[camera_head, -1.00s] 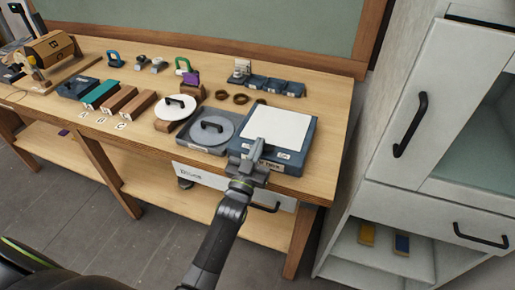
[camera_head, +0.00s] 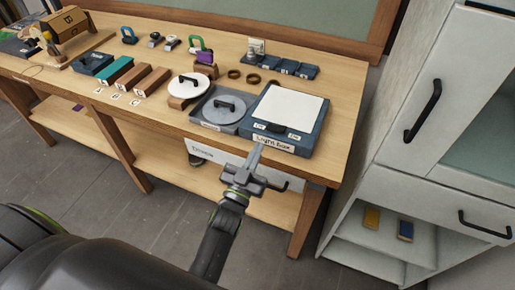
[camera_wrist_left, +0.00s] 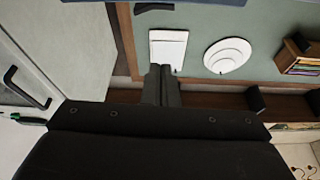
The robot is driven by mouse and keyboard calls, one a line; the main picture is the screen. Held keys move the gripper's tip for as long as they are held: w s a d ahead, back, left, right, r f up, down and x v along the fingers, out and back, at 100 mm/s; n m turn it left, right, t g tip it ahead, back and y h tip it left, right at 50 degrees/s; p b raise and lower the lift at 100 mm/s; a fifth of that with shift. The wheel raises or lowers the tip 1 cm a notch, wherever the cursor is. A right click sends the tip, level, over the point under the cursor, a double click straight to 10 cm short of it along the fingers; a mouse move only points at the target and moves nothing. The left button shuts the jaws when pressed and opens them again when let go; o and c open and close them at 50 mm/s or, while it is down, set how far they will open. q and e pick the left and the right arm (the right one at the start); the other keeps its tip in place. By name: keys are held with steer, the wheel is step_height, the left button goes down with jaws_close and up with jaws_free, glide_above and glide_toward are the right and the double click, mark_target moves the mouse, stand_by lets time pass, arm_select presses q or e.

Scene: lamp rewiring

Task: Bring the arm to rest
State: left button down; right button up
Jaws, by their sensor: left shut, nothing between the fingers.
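My left gripper (camera_head: 256,160) is shut and empty. In the head view it is in front of the workbench's (camera_head: 130,57) front edge, by the drawer (camera_head: 225,160) and just below the light box (camera_head: 285,117). Its fingers point up toward the light box; I cannot tell whether they touch anything. In the left wrist view the fingers (camera_wrist_left: 161,85) are together, with the green wall board (camera_wrist_left: 215,85) beyond them. My right gripper is not in view.
A white cabinet (camera_head: 420,130) with black handles stands at the right. Open floor (camera_head: 150,235) lies in front of the bench.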

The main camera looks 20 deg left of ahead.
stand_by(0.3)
arm_select(q)
steer(key=s+a+f+n+g+y, duration=0.35)
steer(key=s+a+f+g, duration=0.45)
steer(key=a, duration=0.4)
steer(key=s+f+m+g, duration=0.2)
steer(key=s+g, duration=0.8)
steer(key=s, duration=0.9)
step_height(320, 180, down, 23)
steer(key=a+g, duration=0.2)
steer(key=s+d+f+h, duration=0.1)
steer(key=s+f, duration=1.4)
steer(key=f, duration=0.2)
steer(key=shift+g, duration=0.4)
